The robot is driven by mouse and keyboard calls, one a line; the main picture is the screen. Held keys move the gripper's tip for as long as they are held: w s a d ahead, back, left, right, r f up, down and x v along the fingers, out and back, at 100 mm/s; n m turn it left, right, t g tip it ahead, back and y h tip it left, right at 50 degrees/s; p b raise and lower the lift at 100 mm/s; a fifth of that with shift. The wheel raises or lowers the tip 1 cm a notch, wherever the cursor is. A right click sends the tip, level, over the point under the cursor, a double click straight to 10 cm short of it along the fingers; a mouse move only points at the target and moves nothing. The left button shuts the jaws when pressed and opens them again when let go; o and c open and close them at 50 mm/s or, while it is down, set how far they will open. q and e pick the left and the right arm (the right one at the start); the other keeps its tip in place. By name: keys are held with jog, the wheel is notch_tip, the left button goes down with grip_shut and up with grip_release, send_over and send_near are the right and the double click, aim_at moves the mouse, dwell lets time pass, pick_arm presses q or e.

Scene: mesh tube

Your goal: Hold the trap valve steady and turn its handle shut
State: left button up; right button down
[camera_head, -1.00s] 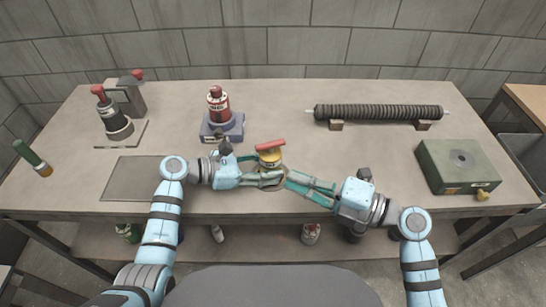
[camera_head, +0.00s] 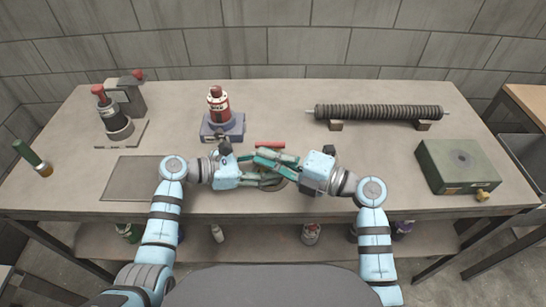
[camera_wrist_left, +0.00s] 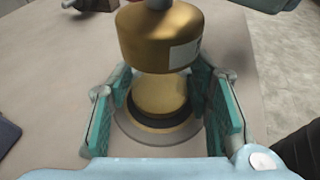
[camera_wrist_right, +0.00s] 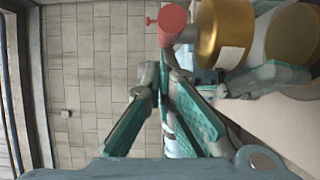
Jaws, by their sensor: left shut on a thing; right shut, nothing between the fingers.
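The trap valve has a brass body and a red handle (camera_head: 269,144). In the head view my right gripper covers most of the body. In the left wrist view the brass upper part (camera_wrist_left: 160,40) stands above a lower brass section (camera_wrist_left: 158,98). My left gripper (camera_head: 282,181) is shut around that lower section, one finger on each side. My right gripper (camera_head: 257,158) is shut and empty, its fingers reaching left across the valve. In the right wrist view its tips (camera_wrist_right: 160,68) are close to the handle's red end (camera_wrist_right: 172,22); contact is unclear.
A ribbed black tube (camera_head: 378,112) rests on supports at the back right. A green box (camera_head: 458,165) is at the right, a dark mat (camera_head: 132,180) at the left. The table's middle right is clear.

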jog(key=shift+a, duration=0.4)
jog(key=s+d, duration=0.7)
jog(key=s, duration=0.4)
pick_arm(q)
jog(key=o, duration=0.9)
jog(key=shift+o, duration=0.2)
